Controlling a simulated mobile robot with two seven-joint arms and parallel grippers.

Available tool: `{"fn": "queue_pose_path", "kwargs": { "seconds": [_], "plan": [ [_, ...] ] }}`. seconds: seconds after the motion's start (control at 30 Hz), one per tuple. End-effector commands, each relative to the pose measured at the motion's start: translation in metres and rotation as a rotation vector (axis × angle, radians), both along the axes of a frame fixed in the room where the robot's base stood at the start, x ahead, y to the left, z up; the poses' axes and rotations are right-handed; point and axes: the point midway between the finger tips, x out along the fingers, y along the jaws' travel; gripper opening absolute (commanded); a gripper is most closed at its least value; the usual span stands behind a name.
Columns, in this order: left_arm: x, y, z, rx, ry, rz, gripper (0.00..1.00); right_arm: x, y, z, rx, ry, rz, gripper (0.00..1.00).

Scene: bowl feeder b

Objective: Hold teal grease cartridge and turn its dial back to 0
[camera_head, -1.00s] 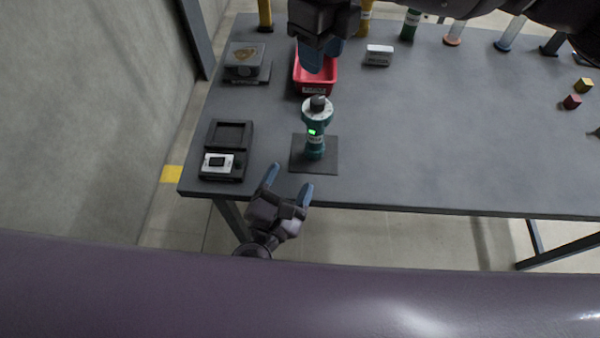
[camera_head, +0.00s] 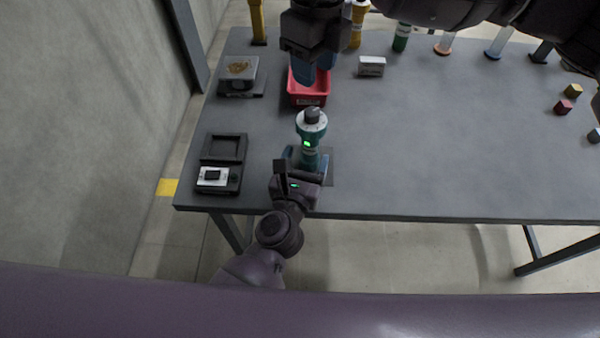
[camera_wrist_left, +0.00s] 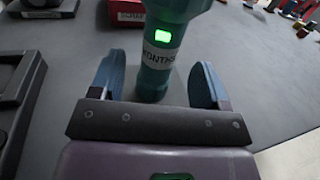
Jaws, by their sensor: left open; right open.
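The teal grease cartridge (camera_head: 311,129) stands upright on a dark mat (camera_head: 327,168) near the table's front edge. Its white top carries a dark dial (camera_head: 312,114), and a small green light glows on its side. My left gripper (camera_head: 308,158) is open, with its blue fingers on either side of the cartridge's lower body. In the left wrist view the cartridge (camera_wrist_left: 158,62) stands between the open fingers (camera_wrist_left: 160,85), with gaps visible at both sides. My right gripper (camera_head: 314,72) hangs open above the red bin, behind the cartridge. The dial's setting is too small to read.
A red bin (camera_head: 308,99) stands behind the cartridge. A scale-like device (camera_head: 239,75) and a black case with a white gauge (camera_head: 219,177) lie to the left. Several other cartridges line the back.

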Motion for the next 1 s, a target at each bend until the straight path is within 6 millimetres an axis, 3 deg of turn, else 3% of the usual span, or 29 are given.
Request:
{"fn": "queue_pose_path", "kwargs": {
  "seconds": [0.3, 0.73, 1.0],
  "plan": [
    [0.034, -0.008, 0.000, 0.000, -0.001, 0.001, 0.70, 0.000, 0.000, 0.000, 0.000, 0.000, 0.000, 0.43],
    [0.041, -0.009, 0.000, 0.000, 0.000, 0.001, 0.70, 0.000, 0.000, 0.000, 0.000, 0.000, 0.000, 0.43],
    [0.040, -0.009, 0.000, 0.000, 0.000, 0.001, 0.28, 0.000, 0.000, 0.000, 0.000, 0.000, 0.000, 0.43]
  ]
}}
